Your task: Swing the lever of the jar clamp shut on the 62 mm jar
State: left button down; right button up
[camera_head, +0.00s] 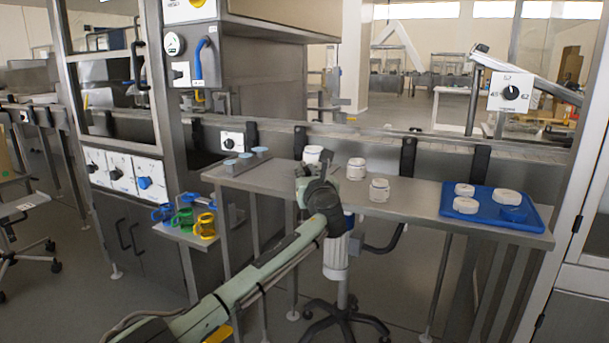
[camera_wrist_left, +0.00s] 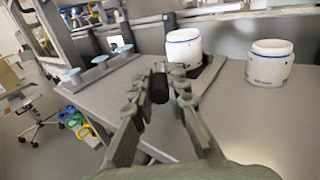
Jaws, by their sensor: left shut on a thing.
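My left gripper (camera_head: 310,172) reaches over the front of the steel table. In the left wrist view its fingers (camera_wrist_left: 161,92) are shut on a black lever grip (camera_wrist_left: 159,84). Just beyond it a white jar (camera_wrist_left: 184,44) with a blue ring stands upright on the dark jar clamp (camera_wrist_left: 209,72). The same jar (camera_head: 313,153) shows behind my gripper in the head view. The rest of the clamp is mostly hidden there by my gripper. I cannot tell from these views how far the lever stands from the jar. My right gripper is not in view.
Two other white jars (camera_head: 356,168) (camera_head: 379,190) stand right of the clamp. A blue tray (camera_head: 535,222) with white lids is at the table's right end. Blue-topped posts (camera_head: 245,158) stand to the left. Colored rings (camera_head: 206,226) hang at a lower left shelf. A conveyor (camera_head: 428,145) runs behind.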

pick_arm(q)
jog(key=c, duration=1.5)
grip_release()
jog(key=s, duration=0.4)
jog(key=s+d, duration=0.1)
jog(key=s, duration=0.7)
jog(key=shift+d, duration=0.2)
jog(key=shift+f, duration=0.1)
